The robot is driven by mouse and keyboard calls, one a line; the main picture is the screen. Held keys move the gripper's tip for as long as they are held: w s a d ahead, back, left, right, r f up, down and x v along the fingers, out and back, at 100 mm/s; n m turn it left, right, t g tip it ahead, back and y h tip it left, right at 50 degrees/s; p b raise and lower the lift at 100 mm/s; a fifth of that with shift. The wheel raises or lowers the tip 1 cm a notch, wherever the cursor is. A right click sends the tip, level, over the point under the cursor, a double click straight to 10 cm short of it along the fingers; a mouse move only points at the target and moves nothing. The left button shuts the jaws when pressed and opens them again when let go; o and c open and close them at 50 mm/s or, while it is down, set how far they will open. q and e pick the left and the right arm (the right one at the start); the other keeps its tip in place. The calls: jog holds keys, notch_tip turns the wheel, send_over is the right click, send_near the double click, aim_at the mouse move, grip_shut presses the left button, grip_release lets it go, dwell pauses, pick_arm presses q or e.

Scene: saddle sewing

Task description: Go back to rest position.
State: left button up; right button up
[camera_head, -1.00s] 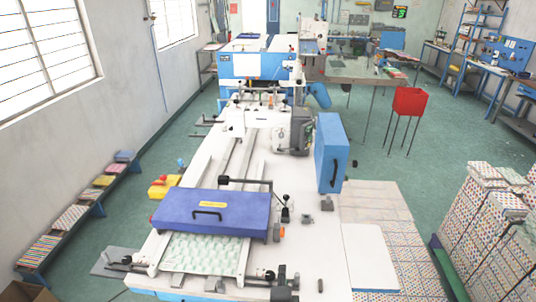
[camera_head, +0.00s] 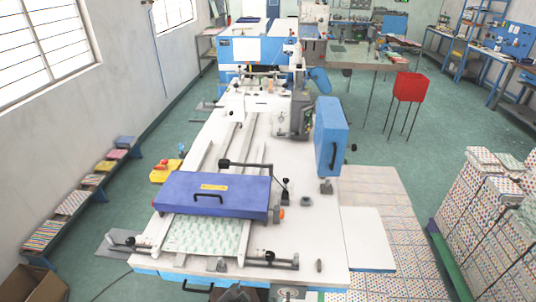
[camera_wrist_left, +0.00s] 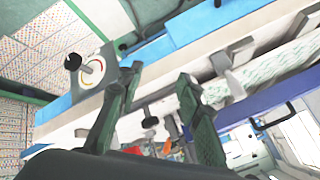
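My left gripper (camera_wrist_left: 158,78) shows in the left wrist view with its two dark green fingers spread apart and nothing between them. The white and blue edge of the sewing machine is behind the fingers in that view. The head view shows no gripper clearly; a dark shape at its bottom edge is too cut off to tell. My right gripper is not in view. The long white machine bed (camera_head: 300,225) fills the middle of the head view, with a blue-purple cover (camera_head: 235,197) over a green-patterned sheet (camera_head: 203,234).
A cardboard box (camera_head: 32,284) stands at lower left, near a low bench with colourful stacks (camera_head: 72,202). Patterned stacks (camera_head: 480,212) stand at right, and a red bin on legs (camera_head: 410,87) stands farther back.

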pick_arm(q)
jog(key=s+a+f+n+g+y, duration=0.15)
jog(key=s+a+f+n, duration=0.3)
jog(key=s+a, duration=0.8)
jog(key=s+a+f+n+g, duration=0.3)
jog(key=s+a+n, duration=0.2)
jog(key=s+a, duration=0.75)
notch_tip(320, 180, down, 30)
jog(key=s+g, duration=0.1)
jog(key=s, duration=0.1)
jog(key=s+f+m+g, duration=0.1)
jog(key=s+f, duration=1.7)
jog(key=s, duration=0.1)
jog(key=shift+d+f+h+b, duration=0.25)
jog(key=shift+d+h+b, duration=0.05)
jog(key=shift+h+b, duration=0.1)
jog(key=shift+g, duration=0.25)
jog(key=shift+c, duration=0.6)
